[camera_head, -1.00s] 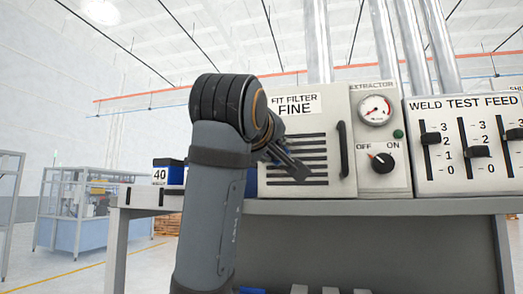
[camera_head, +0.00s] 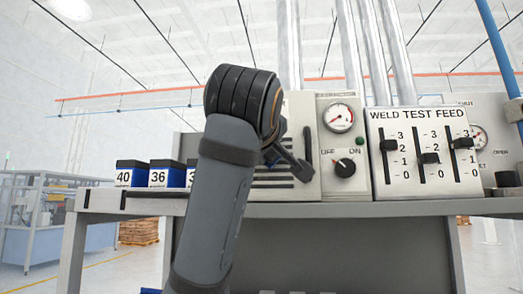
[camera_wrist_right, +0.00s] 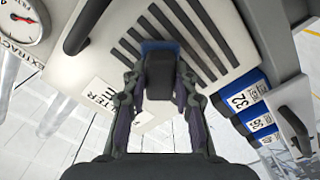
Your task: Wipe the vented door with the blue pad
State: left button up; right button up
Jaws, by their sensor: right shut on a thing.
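The vented door (camera_head: 304,100) is a pale panel with dark horizontal slots and a black upright handle (camera_head: 309,150) on its right side. My right arm covers its left part and most of its label in the head view. My right gripper (camera_head: 302,168) is in front of the slots. In the right wrist view, the gripper (camera_wrist_right: 160,85) is shut on a dark block, with the blue pad (camera_wrist_right: 158,46) showing at its far edge. The pad is at the slotted face (camera_wrist_right: 205,35); whether it touches is hard to tell. My left gripper is out of view.
Right of the door are a gauge with an off/on knob (camera_head: 345,167) and a panel of sliders (camera_head: 425,150). Blue numbered boxes (camera_head: 160,174) stand left on the bench (camera_head: 350,210). They also show at right in the wrist view (camera_wrist_right: 241,100).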

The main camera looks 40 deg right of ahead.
jog(key=shift+b+v, duration=1.05)
jog(key=shift+v, duration=1.95)
jog(key=shift+w, duration=0.15)
jog(key=v, duration=0.3)
jog(key=shift+a+b, duration=0.1)
jog(key=shift+b, duration=0.3)
jog(key=shift+f, duration=0.1)
